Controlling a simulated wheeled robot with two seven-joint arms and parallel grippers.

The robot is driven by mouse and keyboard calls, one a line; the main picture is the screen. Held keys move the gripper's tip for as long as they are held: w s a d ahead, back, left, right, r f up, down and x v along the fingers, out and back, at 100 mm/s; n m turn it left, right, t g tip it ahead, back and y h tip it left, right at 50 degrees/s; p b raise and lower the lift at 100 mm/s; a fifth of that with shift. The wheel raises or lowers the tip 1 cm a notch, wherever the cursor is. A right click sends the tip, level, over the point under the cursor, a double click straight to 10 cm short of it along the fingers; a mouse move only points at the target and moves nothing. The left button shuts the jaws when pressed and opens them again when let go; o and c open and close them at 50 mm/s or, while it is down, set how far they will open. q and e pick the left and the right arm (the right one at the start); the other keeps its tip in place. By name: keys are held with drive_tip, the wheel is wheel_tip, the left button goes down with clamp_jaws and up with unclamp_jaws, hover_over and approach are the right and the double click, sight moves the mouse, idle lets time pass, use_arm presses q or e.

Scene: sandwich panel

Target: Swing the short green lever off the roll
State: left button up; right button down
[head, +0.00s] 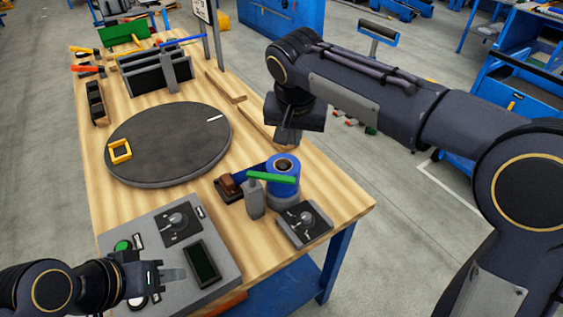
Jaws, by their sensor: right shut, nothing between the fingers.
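The short green lever (272,178) sits on a grey post (254,200) and reaches to the right across the top of the blue roll (283,185). The roll stands upright near the table's right front edge. My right gripper (287,136) is shut and empty, pointing down above and behind the roll, apart from the lever. My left gripper (178,275) is low over the grey control panel at the front left, far from the lever; its finger gap is unclear.
A knob box (304,223) stands right in front of the roll, and a brown block (229,186) in a dark holder is left of the post. The grey control panel (213,247) fills the front. A round dark turntable (172,138) with a yellow frame (120,151) lies behind.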

drive_tip(key=a, duration=0.1)
drive_tip(key=w+a, duration=0.1)
drive_tip(key=shift+a, duration=0.35)
drive_tip(key=shift+f, duration=0.1)
approach(284, 172)
drive_tip(key=w+f, duration=0.4)
drive_tip(key=f, duration=0.1)
drive_tip(key=shift+w+d+f+p, duration=0.1)
drive_tip(key=shift+w+d+p, duration=0.15)
drive_tip(key=shift+w+p, duration=0.15)
drive_tip(key=s, duration=0.3)
drive_tip(key=shift+s+a+p, duration=0.1)
drive_tip(key=shift+a+p, duration=0.2)
drive_tip(key=shift+s+a+f, duration=0.1)
drive_tip(key=shift+s, duration=0.2)
